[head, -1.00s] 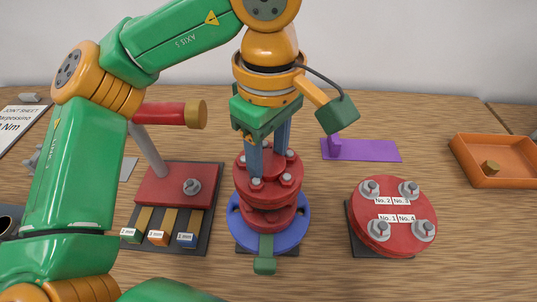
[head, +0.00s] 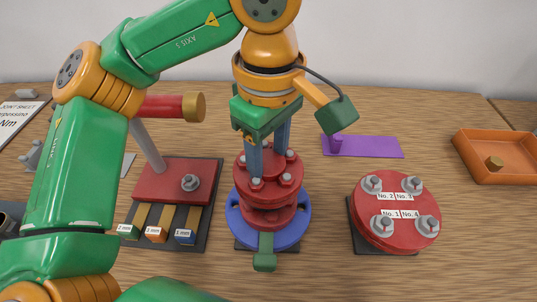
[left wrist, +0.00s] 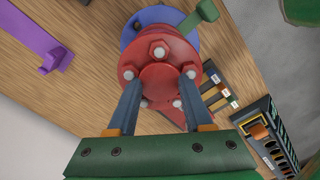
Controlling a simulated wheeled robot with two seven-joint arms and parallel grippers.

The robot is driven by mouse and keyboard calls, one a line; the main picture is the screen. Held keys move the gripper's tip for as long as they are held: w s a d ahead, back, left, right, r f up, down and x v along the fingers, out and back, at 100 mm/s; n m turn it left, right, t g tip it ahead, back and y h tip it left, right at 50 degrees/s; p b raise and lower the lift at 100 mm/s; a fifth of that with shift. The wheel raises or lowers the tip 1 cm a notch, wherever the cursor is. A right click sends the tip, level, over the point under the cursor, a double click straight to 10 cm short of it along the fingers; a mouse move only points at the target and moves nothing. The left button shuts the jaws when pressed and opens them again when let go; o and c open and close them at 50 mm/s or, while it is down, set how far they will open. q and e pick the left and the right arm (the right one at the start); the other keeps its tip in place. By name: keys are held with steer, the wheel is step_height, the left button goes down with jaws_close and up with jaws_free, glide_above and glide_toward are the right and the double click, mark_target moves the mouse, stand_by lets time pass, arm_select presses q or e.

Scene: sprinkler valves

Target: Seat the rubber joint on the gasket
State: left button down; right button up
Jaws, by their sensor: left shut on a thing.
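The rubber joint (head: 266,217), a red flanged piece with grey bolts on its upper flange, stands upright over the blue round flange (head: 236,225). It also shows from above in the left wrist view (left wrist: 160,75). My left gripper (head: 269,165) is shut on the joint, its two blue-grey fingers reaching down to the upper flange. A green tab (head: 265,252) sticks out at the front of the blue flange, perhaps the gasket's tab; the rest of the gasket is hidden under the joint. I cannot tell whether the joint touches it. My right gripper is not in view.
A red disc with numbered labels (head: 397,212) stands at right. An orange tray (head: 498,157) and a purple stand (head: 365,146) lie behind. A red block with a post (head: 173,182) and labelled gauge strips (head: 157,225) are at left.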

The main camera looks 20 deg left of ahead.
arm_select(q)
steer(key=shift+f, duration=0.2)
steer(key=shift+c, duration=1.1)
jaws_free()
steer(key=shift+s, duration=0.1)
step_height(320, 180, up, 8)
steer(key=p, duration=0.7)
